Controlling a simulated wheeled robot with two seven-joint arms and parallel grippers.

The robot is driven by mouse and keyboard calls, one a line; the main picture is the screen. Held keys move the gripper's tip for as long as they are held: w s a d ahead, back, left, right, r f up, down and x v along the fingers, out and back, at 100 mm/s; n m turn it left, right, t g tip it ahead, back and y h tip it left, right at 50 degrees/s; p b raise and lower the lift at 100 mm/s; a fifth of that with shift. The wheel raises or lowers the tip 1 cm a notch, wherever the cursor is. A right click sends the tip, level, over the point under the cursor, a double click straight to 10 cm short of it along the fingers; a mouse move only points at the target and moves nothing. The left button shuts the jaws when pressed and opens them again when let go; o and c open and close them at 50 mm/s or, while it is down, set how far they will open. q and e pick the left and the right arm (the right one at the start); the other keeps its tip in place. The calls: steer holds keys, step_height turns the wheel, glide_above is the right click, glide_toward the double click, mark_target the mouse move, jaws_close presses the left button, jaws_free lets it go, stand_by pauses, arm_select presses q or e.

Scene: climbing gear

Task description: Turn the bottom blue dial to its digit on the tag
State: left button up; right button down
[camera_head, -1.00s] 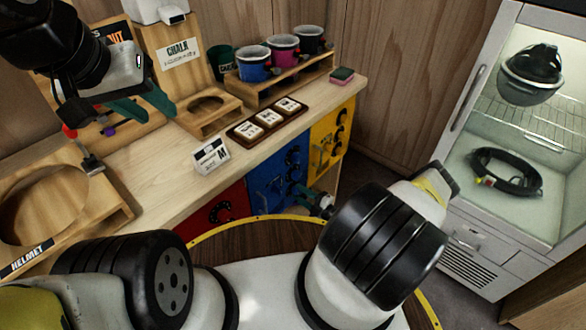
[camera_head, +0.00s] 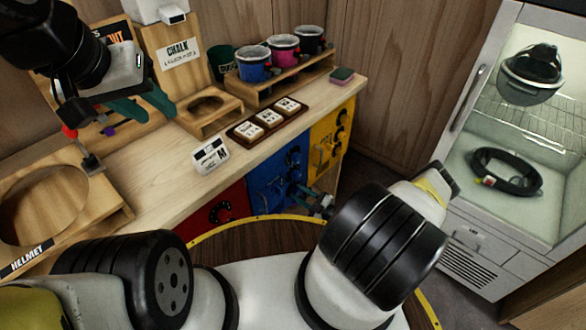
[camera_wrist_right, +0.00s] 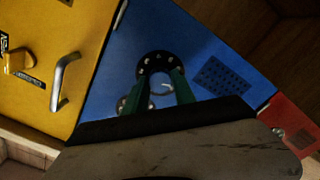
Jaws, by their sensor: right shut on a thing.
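The blue door (camera_head: 266,168) is on the counter front, between a red and a yellow one. It carries a column of dark dials. In the right wrist view, which is upside down, the bottom dial (camera_wrist_right: 158,62) is a black disc with pale marks. My right gripper (camera_wrist_right: 158,84) is shut on it, one green finger on each side. My right gripper is small and low in the head view (camera_head: 322,203). My left gripper (camera_head: 143,107) is open and empty above the counter. I cannot read the dial digits.
A white card (camera_head: 210,155) stands on the counter by a tray with white tags (camera_head: 268,117); their small print is unreadable. Chalk cups (camera_head: 283,50) stand behind. The yellow door (camera_head: 330,135) has a handle. A glass-front cabinet (camera_head: 520,120) stands right.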

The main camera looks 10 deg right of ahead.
steer(key=shift+f, duration=0.1)
steer(key=c, duration=1)
jaws_free()
steer(key=shift+c, duration=0.2)
steer(key=v, duration=0.7)
steer(key=shift+s+d, duration=0.3)
